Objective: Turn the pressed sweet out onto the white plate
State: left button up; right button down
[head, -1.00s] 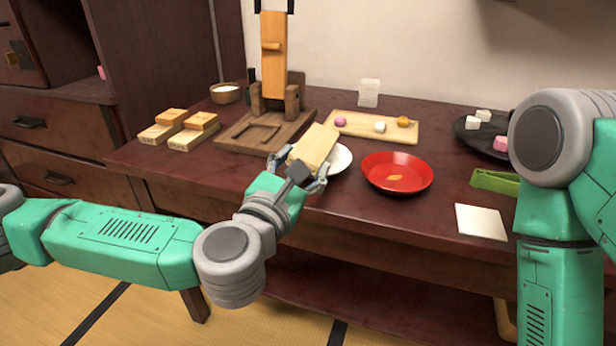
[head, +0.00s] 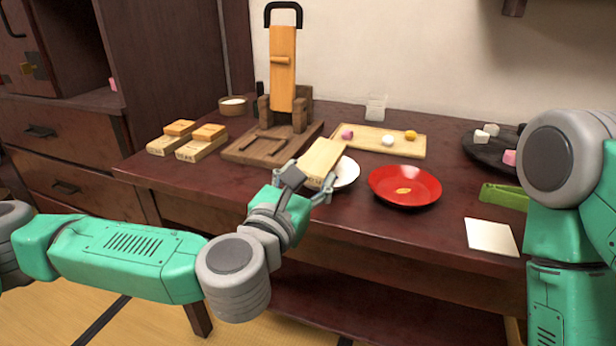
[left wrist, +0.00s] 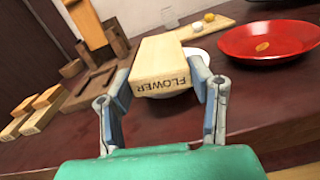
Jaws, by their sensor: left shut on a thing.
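My left gripper (head: 309,180) is shut on a pale wooden mould (head: 322,158). In the left wrist view the mould (left wrist: 160,62) sits between the two fingers, with the word FLOWER on its near end. The white plate (head: 348,173) lies on the table behind and to the right of the mould, partly covered by it. A part of its rim also shows in the left wrist view (left wrist: 200,56). The mould is tilted and appears above the plate's left side; the gap is hard to judge. No pressed sweet can be seen. My right gripper is out of view.
A red dish (head: 405,190) stands just right of the plate. A wooden press (head: 283,75) stands behind left, with more wooden moulds (head: 203,147) beside it. A tray of sweets (head: 375,133) is behind. A white square (head: 491,237) lies front right.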

pick_arm(q)
jog(key=shift+r, duration=0.1)
notch_tip(320, 180, up, 6)
jog(key=p, duration=0.5)
